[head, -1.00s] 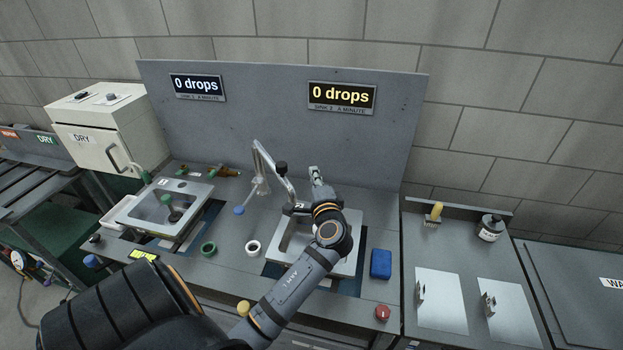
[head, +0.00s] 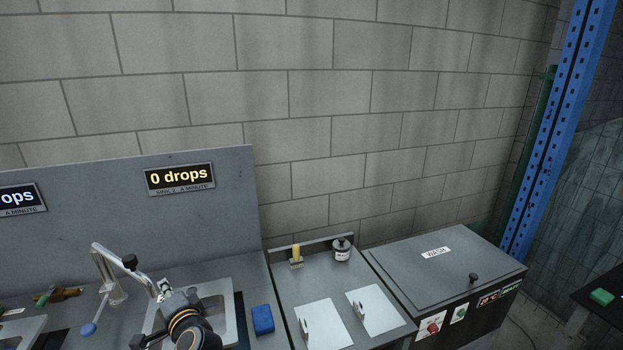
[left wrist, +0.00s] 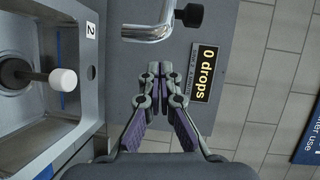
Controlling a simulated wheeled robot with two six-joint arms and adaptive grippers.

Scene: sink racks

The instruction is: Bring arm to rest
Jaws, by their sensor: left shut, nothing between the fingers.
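My left gripper (head: 164,287) is over the back of the right-hand sink (head: 217,300), close to the bent metal tap (head: 112,274). In the left wrist view its fingers (left wrist: 160,70) are together with nothing between them. That view also shows the tap's pipe (left wrist: 150,32) ahead of the fingertips and the sink (left wrist: 88,92), marked 2, at the left. My left arm hides part of the sink in the head view. My right gripper is not in view.
A grey back panel (head: 100,200) carries the "0 drops" sign (head: 179,178). A blue block (head: 262,319) lies right of the sink. A brush (head: 296,255), a jar (head: 342,249) and two white plates (head: 323,325) are on the side bench. A WASH cabinet (head: 440,260) stands further right.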

